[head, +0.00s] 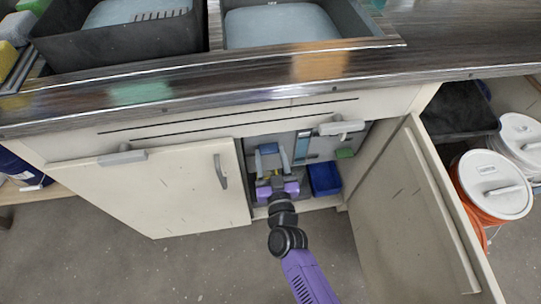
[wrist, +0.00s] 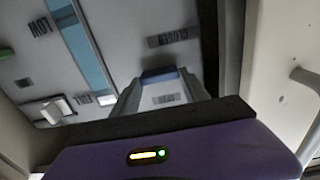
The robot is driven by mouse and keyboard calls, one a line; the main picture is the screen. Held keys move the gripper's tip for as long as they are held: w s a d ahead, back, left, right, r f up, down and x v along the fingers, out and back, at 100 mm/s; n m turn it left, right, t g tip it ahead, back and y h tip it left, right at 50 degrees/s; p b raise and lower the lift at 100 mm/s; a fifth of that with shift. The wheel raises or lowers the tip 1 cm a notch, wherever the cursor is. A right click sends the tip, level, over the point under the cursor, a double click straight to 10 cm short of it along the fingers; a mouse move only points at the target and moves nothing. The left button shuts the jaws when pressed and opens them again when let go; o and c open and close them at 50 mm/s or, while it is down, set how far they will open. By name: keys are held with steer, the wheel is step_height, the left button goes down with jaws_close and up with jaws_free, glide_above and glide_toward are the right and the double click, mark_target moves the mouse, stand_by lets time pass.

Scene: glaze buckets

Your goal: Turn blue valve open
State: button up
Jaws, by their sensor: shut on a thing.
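The blue valve (head: 268,149) is on the grey panel inside the open cabinet under the counter. In the wrist view the blue valve (wrist: 160,76) shows as a short blue bar between my fingertips. My gripper (head: 269,160) reaches into the cabinet from below, its fingers at the valve. In the wrist view the two grey fingers of my gripper (wrist: 160,84) close in on the blue bar from both sides. My gripper hides part of the valve, and I cannot tell its exact turn angle.
The left cabinet door (head: 150,190) and the right door (head: 415,215) stand beside the opening. A dark blue bin (head: 325,178) sits low inside, right of my gripper. A light blue strip (head: 302,146) and a green part (head: 344,153) are on the panel. White-lidded buckets (head: 496,186) stand at right.

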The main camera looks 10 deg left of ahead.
steer(key=shift+m, duration=0.3)
steer(key=m, duration=0.3)
steer(key=shift+d+m+b, duration=0.1)
steer(key=shift+m+b, duration=0.2)
steer(key=shift+m, duration=0.1)
steer(key=m+b, duration=0.1)
steer(key=m, duration=0.3)
steer(key=m+b, duration=0.1)
steer(key=m, duration=0.3)
steer(key=m+b, duration=0.1)
steer(key=m, duration=0.4)
steer(key=shift+d+f, duration=0.15)
steer(key=shift+f, duration=0.15)
steer(key=shift+m, duration=0.4)
steer(key=o, duration=1.4)
